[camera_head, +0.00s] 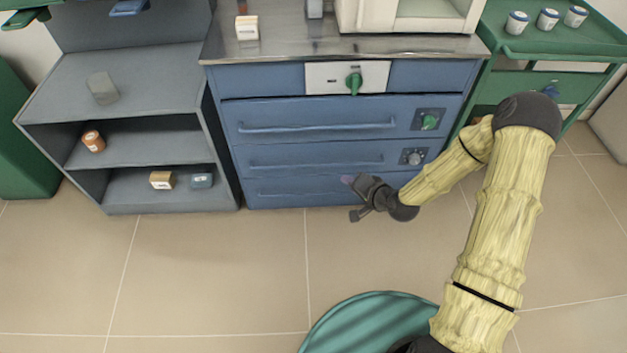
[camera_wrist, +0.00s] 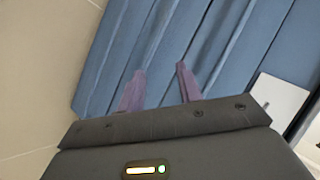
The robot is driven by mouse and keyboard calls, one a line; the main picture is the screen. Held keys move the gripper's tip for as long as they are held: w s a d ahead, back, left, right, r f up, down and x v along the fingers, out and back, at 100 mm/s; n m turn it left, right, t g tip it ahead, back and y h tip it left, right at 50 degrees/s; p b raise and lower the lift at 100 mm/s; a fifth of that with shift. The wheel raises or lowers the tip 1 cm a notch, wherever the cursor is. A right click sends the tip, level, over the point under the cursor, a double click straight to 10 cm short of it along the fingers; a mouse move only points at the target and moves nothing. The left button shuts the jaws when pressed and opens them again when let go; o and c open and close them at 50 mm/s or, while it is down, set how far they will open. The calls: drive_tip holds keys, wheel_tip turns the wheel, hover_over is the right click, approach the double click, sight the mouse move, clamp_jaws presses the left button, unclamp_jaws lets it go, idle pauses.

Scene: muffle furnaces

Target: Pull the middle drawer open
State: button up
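The blue cabinet (camera_head: 225,95) has three stacked drawers with long bar handles, all apparently shut. The middle drawer (camera_head: 265,150) has a handle (camera_head: 315,165) along its front and a grey knob (camera_head: 412,157) on a dark plate at its right. My gripper (camera_head: 351,196) is in front of the lower right part of the cabinet, near the bottom drawer (camera_head: 285,184). In the wrist view, my gripper (camera_wrist: 159,78) has its two purple fingers apart with nothing between them. Blue drawer fronts fill the view ahead; I cannot tell which handle lies nearest the fingers.
The upper drawer (camera_head: 260,108) has a green knob (camera_head: 429,122). An open grey shelf (camera_head: 140,185) stands left of the cabinet, and a green cart (camera_head: 500,88) stands at the right. The tiled floor (camera_head: 220,265) in front is clear.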

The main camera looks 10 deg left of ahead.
drive_tip(key=w+a+f+m+t+y+b, duration=0.1)
drive_tip(key=a+f+m+t+b, duration=0.1)
drive_tip(key=f, duration=0.4)
drive_tip(key=w+a+f+m+t+y+b, duration=0.1)
drive_tip(key=a+f+m+t+b, duration=0.1)
drive_tip(key=f+m+b, duration=0.3)
drive_tip(key=shift+f+t+b, duration=0.5)
drive_tip(key=shift+f+b, duration=0.35)
drive_tip(key=shift+b, duration=0.35)
drive_tip(key=shift+a, duration=0.1)
drive_tip(key=b, duration=0.6)
approach(312, 167)
drive_tip(key=x, duration=0.8)
drive_tip(key=shift+w+a+f, duration=0.2)
drive_tip(key=shift+w+a, duration=0.1)
drive_tip(key=shift+w, duration=0.15)
